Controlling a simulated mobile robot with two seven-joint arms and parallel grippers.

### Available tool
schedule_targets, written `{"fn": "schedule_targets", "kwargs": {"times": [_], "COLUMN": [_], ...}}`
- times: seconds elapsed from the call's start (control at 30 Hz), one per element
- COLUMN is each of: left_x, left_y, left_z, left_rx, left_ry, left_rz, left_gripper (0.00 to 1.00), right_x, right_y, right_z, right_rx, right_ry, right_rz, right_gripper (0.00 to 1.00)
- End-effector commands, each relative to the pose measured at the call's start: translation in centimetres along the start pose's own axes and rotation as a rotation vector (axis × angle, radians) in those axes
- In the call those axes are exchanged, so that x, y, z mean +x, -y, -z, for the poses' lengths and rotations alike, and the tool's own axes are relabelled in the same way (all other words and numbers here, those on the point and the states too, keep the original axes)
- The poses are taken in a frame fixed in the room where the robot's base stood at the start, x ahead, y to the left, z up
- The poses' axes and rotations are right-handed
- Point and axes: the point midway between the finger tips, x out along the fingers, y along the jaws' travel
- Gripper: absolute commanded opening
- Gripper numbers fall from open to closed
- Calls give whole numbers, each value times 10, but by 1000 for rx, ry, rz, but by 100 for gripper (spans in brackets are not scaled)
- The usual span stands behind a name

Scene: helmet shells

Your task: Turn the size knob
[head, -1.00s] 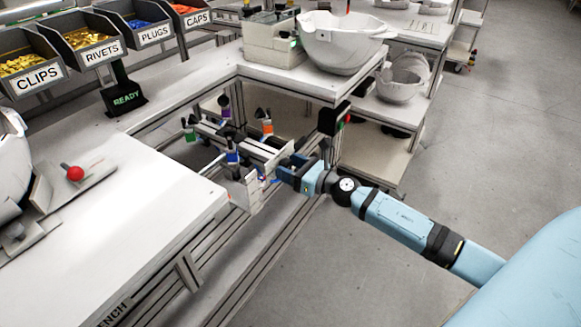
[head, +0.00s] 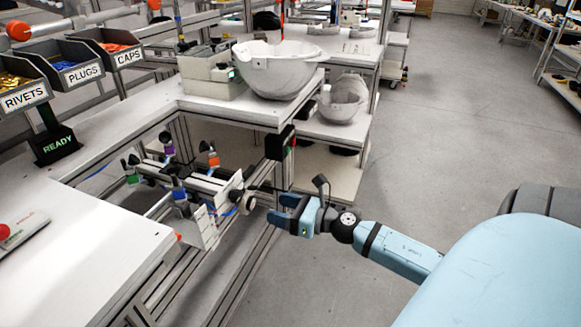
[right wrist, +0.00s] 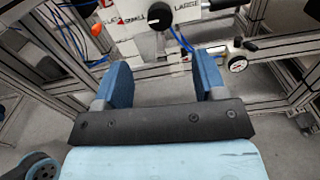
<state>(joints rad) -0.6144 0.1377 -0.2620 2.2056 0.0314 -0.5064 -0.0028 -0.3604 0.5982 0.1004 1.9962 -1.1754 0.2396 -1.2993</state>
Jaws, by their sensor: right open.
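The size knob (right wrist: 157,17) is black with a white mark. It sits between the labels SMALL and LARGE on a white panel at the top of the right wrist view. My right gripper (right wrist: 164,75) is open and empty, its two blue fingers apart. The knob lies ahead of the gap between them, and nothing touches it. In the head view the right gripper (head: 277,208) is just right of the white fixture (head: 202,228). I cannot clearly tell the size knob there. My left gripper is not in view.
A round handwheel (right wrist: 237,62) sticks out right of the fingers. Blue cables (right wrist: 181,38) hang near the panel. A white bench (head: 85,245) stands left of the fixture, and a helmet shell (head: 275,75) sits on the bench behind. Open floor (head: 430,150) lies to the right.

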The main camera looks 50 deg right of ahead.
Motion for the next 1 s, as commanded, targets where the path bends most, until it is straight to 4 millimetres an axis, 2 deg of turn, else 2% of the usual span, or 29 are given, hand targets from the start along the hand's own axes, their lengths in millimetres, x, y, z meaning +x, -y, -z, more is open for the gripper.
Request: {"fn": "schedule_targets", "kwargs": {"times": [0.1, 0.23, 1.0], "left_x": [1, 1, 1], "left_y": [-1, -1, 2], "left_z": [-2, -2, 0], "left_rx": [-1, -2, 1], "left_ry": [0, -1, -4], "left_rz": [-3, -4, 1], "left_gripper": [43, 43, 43], "right_x": [-15, -23, -24], "right_y": [0, 0, 0], "right_z": [2, 0, 0], "right_rx": [3, 1, 0], "right_ry": [-1, 0, 0], "right_rz": [1, 0, 0], "right_gripper": [65, 65, 65]}}
